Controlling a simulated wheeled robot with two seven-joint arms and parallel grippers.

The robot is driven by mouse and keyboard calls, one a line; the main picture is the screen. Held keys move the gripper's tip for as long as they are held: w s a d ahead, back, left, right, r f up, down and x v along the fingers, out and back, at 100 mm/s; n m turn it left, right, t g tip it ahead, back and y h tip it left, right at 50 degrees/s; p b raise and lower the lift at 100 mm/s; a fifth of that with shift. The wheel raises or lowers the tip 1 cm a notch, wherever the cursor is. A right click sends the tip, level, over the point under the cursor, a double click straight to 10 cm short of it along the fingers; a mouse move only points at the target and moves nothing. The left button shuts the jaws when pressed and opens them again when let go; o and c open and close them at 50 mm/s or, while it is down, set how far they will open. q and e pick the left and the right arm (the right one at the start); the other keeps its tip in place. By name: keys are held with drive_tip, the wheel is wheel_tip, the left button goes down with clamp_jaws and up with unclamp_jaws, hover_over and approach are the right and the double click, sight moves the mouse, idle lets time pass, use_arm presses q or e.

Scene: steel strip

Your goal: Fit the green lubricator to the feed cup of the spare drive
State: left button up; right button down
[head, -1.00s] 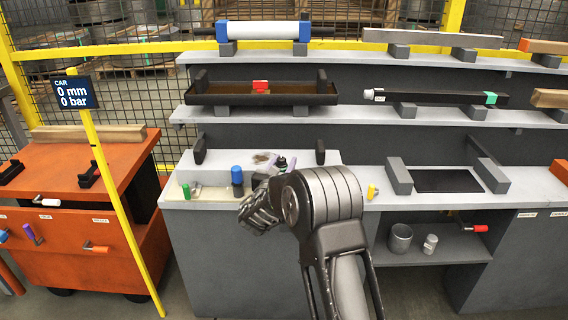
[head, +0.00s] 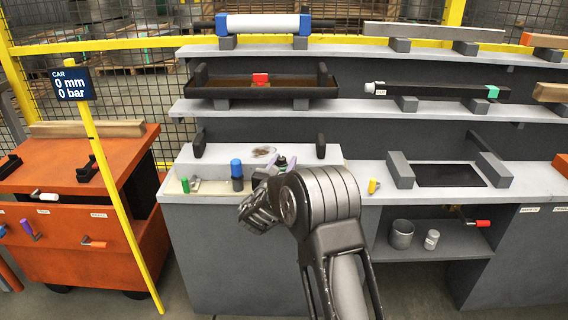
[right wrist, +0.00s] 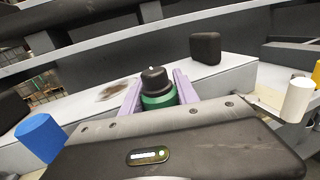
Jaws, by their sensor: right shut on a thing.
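My right gripper (right wrist: 156,95) has lilac fingers and is shut on the green lubricator (right wrist: 158,98), a green body with a black cap. In the right wrist view it stands roughly upright between the fingers. In the head view my right gripper (head: 272,170) is at the left part of the grey bench, and my arm hides most of it and the lubricator. I cannot tell for certain which thing is the spare drive, and no feed cup shows clearly. My left gripper is not in view.
A blue-capped bottle (head: 237,174) and a small green cylinder (head: 185,184) stand left of the gripper. A yellow-and-white piece (head: 373,186) is at the right. Dark upright blocks (head: 320,146) stand behind. Shelves above hold a brown tray (head: 225,93) and long bars.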

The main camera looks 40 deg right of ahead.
drive_tip(key=shift+r+p, duration=0.7)
drive_tip(key=shift+r, duration=0.3)
drive_tip(key=shift+b, duration=0.45)
idle(1.4)
drive_tip(key=shift+f+b, duration=1)
drive_tip(key=shift+f, duration=0.2)
drive_tip(key=c, duration=1.3)
unclamp_jaws()
drive_tip(key=o, duration=0.5)
drive_tip(key=shift+s+f, duration=0.1)
drive_tip(key=shift+c, duration=0.2)
drive_tip(key=shift+a, duration=0.1)
